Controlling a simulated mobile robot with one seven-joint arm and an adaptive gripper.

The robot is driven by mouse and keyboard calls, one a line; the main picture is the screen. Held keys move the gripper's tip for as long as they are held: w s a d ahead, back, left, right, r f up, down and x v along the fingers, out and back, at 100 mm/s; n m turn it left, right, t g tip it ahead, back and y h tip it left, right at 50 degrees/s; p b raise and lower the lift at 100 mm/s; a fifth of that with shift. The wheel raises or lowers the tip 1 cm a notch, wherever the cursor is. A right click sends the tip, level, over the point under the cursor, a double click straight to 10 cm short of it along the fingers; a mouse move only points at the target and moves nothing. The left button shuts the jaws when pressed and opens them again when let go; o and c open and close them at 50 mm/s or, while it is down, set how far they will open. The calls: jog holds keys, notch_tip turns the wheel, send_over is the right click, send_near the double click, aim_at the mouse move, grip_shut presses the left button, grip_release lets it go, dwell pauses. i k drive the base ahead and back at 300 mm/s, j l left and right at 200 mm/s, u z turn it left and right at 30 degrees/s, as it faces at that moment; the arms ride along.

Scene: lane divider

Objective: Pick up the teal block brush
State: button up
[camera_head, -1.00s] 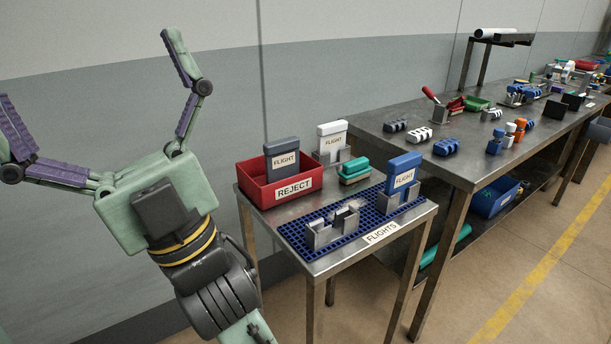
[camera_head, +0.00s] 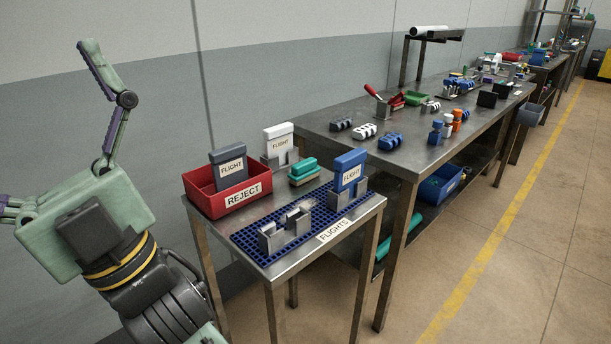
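The teal block brush (camera_head: 303,170) lies on the small metal table, bristles down, between the red reject bin and the blue flight block. It has a teal top and a tan lower edge. My gripper (camera_head: 90,60) is raised at the upper left, well apart from the brush and the table. One finger shows clearly, pointing up and left; the other is mostly cut off by the left edge. The fingers are spread wide with nothing between them.
The red bin (camera_head: 206,188) holds a grey flight block (camera_head: 229,167). A white flight block (camera_head: 279,141) and a blue one (camera_head: 349,170) stand in metal holders. A blue mat (camera_head: 250,240) bears metal holders. A longer bench (camera_head: 330,127) with many items stands behind right; the floor at right is clear.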

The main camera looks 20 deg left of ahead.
aim_at(302, 172)
jog(key=i+l+u, duration=0.25)
jog(key=i+l, duration=0.1)
jog(key=i, duration=0.95)
